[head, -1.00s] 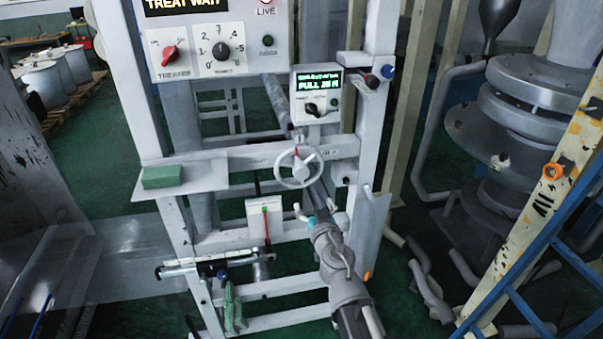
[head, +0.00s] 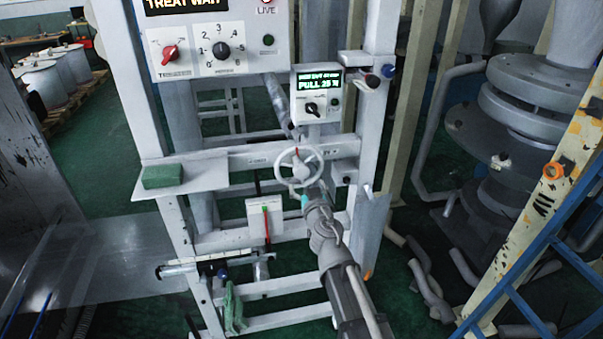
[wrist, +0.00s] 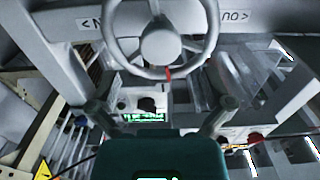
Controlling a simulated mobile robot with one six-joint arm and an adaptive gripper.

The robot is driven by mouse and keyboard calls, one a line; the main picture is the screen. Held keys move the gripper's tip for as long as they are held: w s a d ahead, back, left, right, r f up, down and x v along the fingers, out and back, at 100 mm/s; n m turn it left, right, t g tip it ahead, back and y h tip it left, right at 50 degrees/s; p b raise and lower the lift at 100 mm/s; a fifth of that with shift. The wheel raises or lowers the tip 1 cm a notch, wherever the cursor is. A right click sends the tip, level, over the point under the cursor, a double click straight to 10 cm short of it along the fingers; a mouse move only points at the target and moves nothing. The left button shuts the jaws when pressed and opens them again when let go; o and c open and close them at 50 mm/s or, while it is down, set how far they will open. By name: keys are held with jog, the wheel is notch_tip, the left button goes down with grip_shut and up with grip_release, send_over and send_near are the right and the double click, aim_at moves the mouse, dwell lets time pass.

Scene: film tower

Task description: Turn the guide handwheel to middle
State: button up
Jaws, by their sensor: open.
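The guide handwheel (head: 300,170) is a light grey spoked wheel on the front cross beam of the frame. A red mark sits at the top of its rim in the head view. In the wrist view the handwheel (wrist: 162,46) fills the upper middle, partly cut off at the top edge, with the red mark on its lower rim. My gripper (wrist: 158,114) is open, its two fingers spread wide left and right below the rim in that picture. In the head view my gripper (head: 308,196) is just below and in front of the wheel. Contact with the rim cannot be told.
A small control box with a green display (head: 318,92) is above the wheel. A green block (head: 162,176) lies on a ledge to the left. A white box with a red pointer (head: 264,220) is below left. A yellow and blue railing (head: 548,205) stands at right.

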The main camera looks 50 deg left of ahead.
aim_at(302, 175)
jog(key=shift+x, duration=3.1)
jog(key=shift+c, duration=0.3)
jog(key=c, duration=1.3)
jog(key=shift+o, duration=0.2)
jog(key=shift+s, duration=0.15)
jog(key=shift+a, duration=0.15)
